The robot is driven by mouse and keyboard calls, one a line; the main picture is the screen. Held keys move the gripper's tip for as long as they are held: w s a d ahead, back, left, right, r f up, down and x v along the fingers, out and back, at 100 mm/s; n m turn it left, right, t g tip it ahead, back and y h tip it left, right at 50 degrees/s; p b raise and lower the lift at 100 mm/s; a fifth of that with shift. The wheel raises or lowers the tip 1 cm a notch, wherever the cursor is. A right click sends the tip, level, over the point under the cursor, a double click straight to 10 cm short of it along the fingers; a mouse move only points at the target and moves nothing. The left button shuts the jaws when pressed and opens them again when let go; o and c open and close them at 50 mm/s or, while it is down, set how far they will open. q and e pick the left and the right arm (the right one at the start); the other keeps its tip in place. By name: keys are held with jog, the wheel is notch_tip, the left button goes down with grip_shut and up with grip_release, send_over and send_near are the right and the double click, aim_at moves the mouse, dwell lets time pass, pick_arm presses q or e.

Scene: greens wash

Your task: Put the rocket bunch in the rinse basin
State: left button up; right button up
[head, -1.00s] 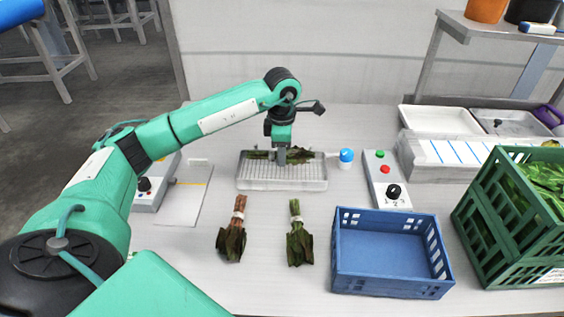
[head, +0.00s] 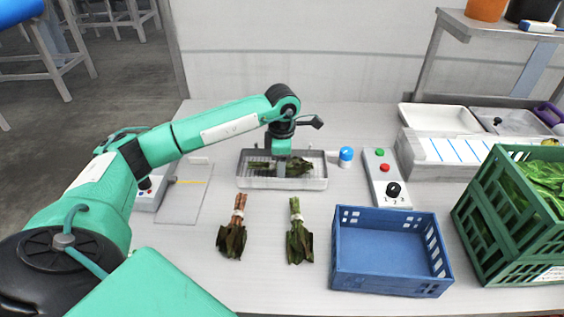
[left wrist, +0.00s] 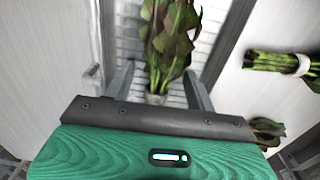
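A leafy dark green bunch (head: 268,167) lies in the shallow grey basin with a mesh floor (head: 318,184). I cannot tell from its label-less look whether it is the rocket. My left gripper (head: 281,172) is low over the basin, at the bunch. In the left wrist view, my left gripper's fingers (left wrist: 159,86) stand wide apart, with the bunch (left wrist: 165,40) between and beyond them and gaps on both sides. Two more banded bunches lie on the table: one with reddish stems (head: 232,232) and one with green stems (head: 299,236). My right gripper is not in view.
A blue crate (head: 390,285) stands at front right, a green crate with leaves (head: 500,222) at far right. A button panel (head: 386,180) and a blue-capped container (head: 346,157) stand right of the basin. A flat board (head: 185,203) lies left. The table's front middle has free room.

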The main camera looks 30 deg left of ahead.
pick_arm(q)
jog(key=shift+r, duration=0.15)
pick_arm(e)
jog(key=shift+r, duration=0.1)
pick_arm(q)
jog(key=shift+r, duration=0.3)
notch_tip(320, 180, up, 5)
jog(key=shift+r+b, duration=0.1)
jog(key=shift+b, duration=0.3)
notch_tip(320, 180, up, 6)
jog(key=shift+r+b, duration=0.15)
jog(key=shift+b, duration=0.15)
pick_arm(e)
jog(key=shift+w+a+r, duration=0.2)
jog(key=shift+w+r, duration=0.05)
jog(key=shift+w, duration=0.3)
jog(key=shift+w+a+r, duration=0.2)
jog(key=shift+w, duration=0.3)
